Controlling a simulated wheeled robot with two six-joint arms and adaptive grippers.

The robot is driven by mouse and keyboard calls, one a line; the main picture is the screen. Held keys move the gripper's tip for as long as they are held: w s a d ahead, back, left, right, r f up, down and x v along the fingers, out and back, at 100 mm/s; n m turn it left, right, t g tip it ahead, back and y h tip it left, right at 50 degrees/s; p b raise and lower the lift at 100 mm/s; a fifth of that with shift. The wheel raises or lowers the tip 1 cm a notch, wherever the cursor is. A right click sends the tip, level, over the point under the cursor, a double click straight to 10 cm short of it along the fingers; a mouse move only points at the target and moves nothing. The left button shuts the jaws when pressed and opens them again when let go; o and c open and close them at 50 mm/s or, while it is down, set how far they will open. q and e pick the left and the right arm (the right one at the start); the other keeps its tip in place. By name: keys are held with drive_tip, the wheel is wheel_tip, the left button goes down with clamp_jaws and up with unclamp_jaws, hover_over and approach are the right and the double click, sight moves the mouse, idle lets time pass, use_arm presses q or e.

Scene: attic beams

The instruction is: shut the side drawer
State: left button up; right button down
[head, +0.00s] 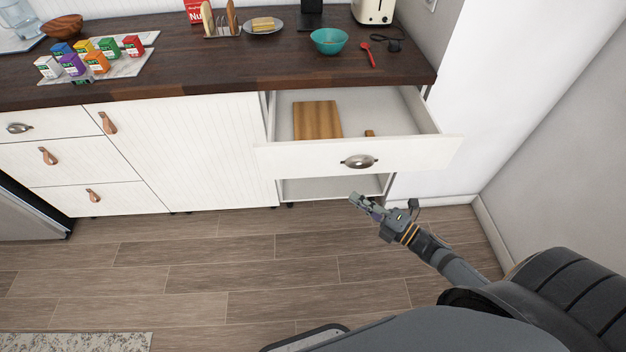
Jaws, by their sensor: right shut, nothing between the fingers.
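The side drawer (300,158) is pulled out at the right end of the white counter unit. Its front has a metal cup handle (359,161). Inside it lie a wooden board (317,120) and a small brown item (369,133). My right gripper (354,198) is shut and empty. In the picture it shows just below the drawer front, under the handle, apart from the handle. How far it is from the front in depth is hard to tell. My left gripper is not in view.
The dark worktop (200,72) carries small boxes (97,50), a teal bowl (329,40), a red spoon (367,54) and a toaster (374,10). A wall (560,120) stands to the right. Below the drawer is an open space (330,188).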

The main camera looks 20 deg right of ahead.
drive_tip(key=w, duration=0.2)
drive_tip(key=p, duration=0.1)
approach(318, 163)
drive_tip(key=x, duration=0.5)
drive_tip(key=shift+s+a, duration=0.25)
drive_tip(key=shift+a, duration=0.15)
drive_tip(key=shift+w+d, duration=0.1)
drive_tip(key=shift+w, duration=0.25)
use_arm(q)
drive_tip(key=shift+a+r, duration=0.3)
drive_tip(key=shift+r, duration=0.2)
use_arm(e)
drive_tip(key=shift+w, duration=0.2)
